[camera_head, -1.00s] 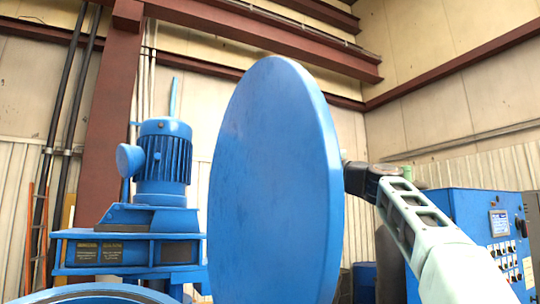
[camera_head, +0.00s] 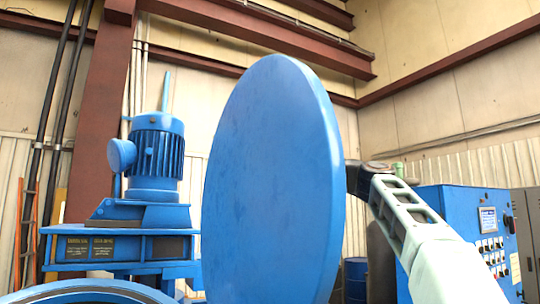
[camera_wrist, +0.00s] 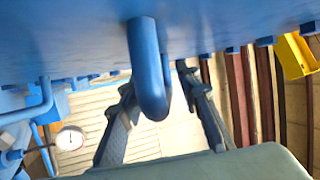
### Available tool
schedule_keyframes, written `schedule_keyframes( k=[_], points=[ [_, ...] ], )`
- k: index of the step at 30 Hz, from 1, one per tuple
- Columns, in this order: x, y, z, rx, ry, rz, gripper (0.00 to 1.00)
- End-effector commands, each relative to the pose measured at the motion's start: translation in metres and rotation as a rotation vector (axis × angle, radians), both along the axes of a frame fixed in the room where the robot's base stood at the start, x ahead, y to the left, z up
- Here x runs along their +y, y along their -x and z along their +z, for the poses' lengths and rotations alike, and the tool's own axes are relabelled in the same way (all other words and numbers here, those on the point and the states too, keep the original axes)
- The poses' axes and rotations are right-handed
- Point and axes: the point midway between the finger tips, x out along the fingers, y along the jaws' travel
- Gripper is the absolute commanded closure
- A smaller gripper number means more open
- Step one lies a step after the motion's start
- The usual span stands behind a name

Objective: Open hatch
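The hatch (camera_head: 270,185) is a large round blue disc, standing nearly upright in the middle of the head view. In the wrist view its blue surface (camera_wrist: 230,22) spans the top, with a blue bar handle (camera_wrist: 148,65) jutting from it. My gripper (camera_wrist: 156,80) has its two dark fingers spread apart, one on each side of the handle. The fingers do not look closed on the bar; whether either one touches it I cannot tell. In the head view the hatch hides my gripper; my arm reaches behind its right edge.
The round blue furnace rim (camera_head: 90,290) shows at lower left. Behind it stands a blue motor (camera_head: 155,160) on a blue frame. A blue control cabinet (camera_head: 470,240) stands at right, near my arm. A pressure gauge (camera_wrist: 70,138) and yellow part (camera_wrist: 296,56) show in the wrist view.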

Motion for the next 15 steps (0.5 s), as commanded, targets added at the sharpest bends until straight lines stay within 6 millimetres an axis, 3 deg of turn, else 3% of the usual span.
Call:
schedule_keyframes(
  k=[6, 15],
  points=[
    [-0.004, 0.004, 0.001, -0.002, -0.001, -0.001, 0.69],
    [-0.027, 0.022, -0.010, 0.000, -0.001, -0.003, 0.69]
  ],
)
